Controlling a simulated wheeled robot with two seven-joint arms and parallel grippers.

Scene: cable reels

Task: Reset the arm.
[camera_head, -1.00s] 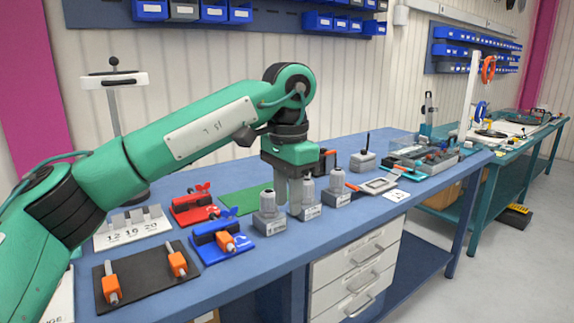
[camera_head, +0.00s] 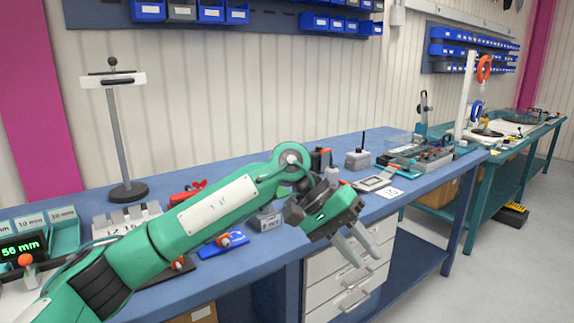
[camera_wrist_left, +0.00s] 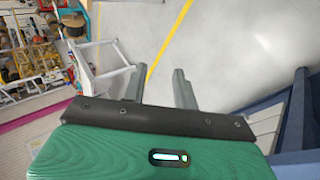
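My left arm crosses the head view from the lower left. Its gripper (camera_head: 366,258) hangs past the front edge of the blue workbench (camera_head: 225,282), in front of the white drawers (camera_head: 335,285). The two grey fingers are apart with nothing between them. In the left wrist view the fingers (camera_wrist_left: 157,88) are also spread, with bare floor beyond them. My right gripper is not in view.
On the bench, partly hidden by my arm, are a red clamp (camera_head: 188,193), a blue fixture (camera_head: 222,244) and a grey block (camera_head: 266,219). A stand (camera_head: 120,140) rises at the back left. A grey device (camera_head: 357,159) stands further right. Floor is free at right.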

